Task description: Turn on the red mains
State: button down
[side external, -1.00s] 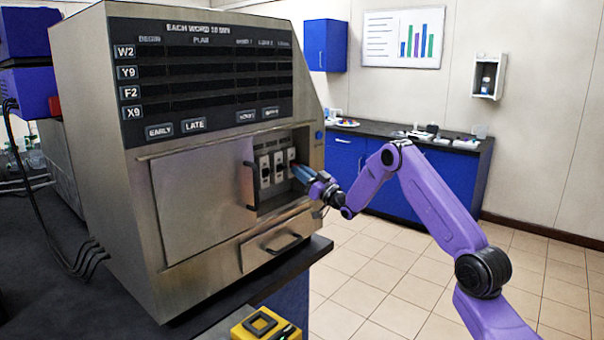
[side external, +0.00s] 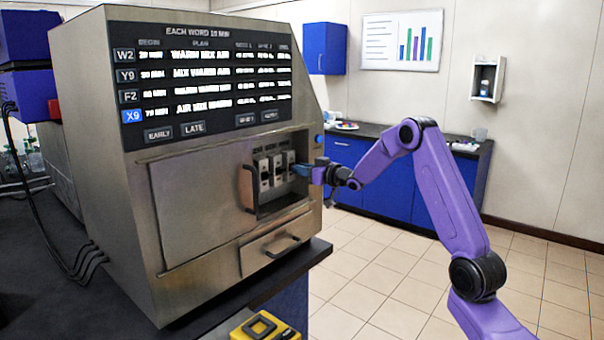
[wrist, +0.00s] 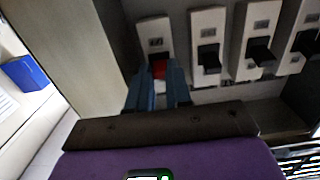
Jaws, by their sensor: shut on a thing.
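In the side view my gripper (side external: 299,170) reaches into the recess at the right end of the row and hides the lever.
A drawer with a handle (side external: 283,246) is below.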

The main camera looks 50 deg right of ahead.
jog(key=shift+r+g, duration=0.4)
jog(key=shift+g, duration=0.8)
jog(key=c, duration=1.3)
grip_release()
jog(key=v, duration=1.7)
jog(key=shift+s, duration=0.2)
